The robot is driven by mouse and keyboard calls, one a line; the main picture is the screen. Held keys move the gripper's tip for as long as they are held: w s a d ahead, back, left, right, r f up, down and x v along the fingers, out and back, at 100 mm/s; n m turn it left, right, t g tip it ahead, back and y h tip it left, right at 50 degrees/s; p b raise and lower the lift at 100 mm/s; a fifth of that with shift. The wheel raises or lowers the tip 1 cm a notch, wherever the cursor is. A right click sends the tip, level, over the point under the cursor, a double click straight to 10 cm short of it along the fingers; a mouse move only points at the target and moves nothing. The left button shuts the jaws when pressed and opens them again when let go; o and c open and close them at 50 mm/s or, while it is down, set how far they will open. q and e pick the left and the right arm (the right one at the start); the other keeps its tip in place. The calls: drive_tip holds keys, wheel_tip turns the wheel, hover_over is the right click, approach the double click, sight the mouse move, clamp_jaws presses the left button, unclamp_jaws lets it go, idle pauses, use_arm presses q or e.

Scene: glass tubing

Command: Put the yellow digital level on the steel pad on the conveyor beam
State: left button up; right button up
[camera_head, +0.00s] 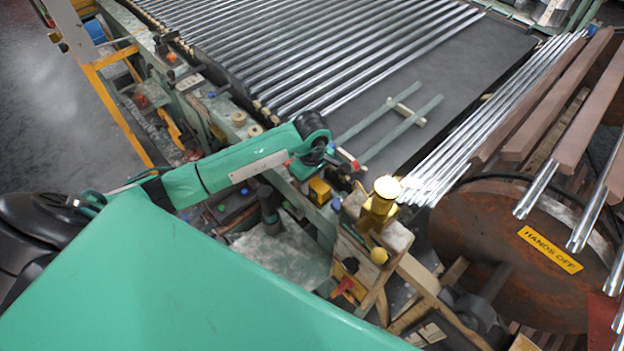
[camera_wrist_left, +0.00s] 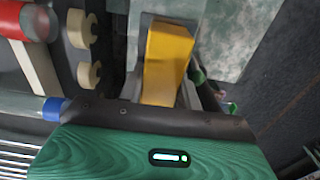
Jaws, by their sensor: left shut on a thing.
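The yellow digital level (camera_head: 319,190) is a small yellow block below my left wrist, over the near part of the green conveyor beam (camera_head: 298,195). My left gripper (camera_head: 317,180) is shut on it. In the left wrist view, the level (camera_wrist_left: 167,62) stands out between the grey fingers of the gripper (camera_wrist_left: 160,92). I cannot tell whether the level touches the beam. I cannot make out the steel pad for certain; my arm and gripper cover part of the beam. My right gripper is not in view.
Glass tubes (camera_head: 330,50) lie across the conveyor behind the beam. More tubes (camera_head: 490,120) and a rusty drum (camera_head: 500,240) fill the right side. Small rollers (camera_wrist_left: 80,30) are near the level.

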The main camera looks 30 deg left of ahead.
use_arm(q)
drive_tip(key=shift+f, duration=0.15)
drive_tip(key=o, duration=1.2)
drive_tip(key=shift+r, duration=0.4)
wheel_tip(320, 180, up, 10)
drive_tip(key=b, duration=0.4)
drive_tip(key=shift+r, duration=0.2)
drive_tip(key=shift+r+b, duration=0.3)
drive_tip(key=shift+r, duration=0.35)
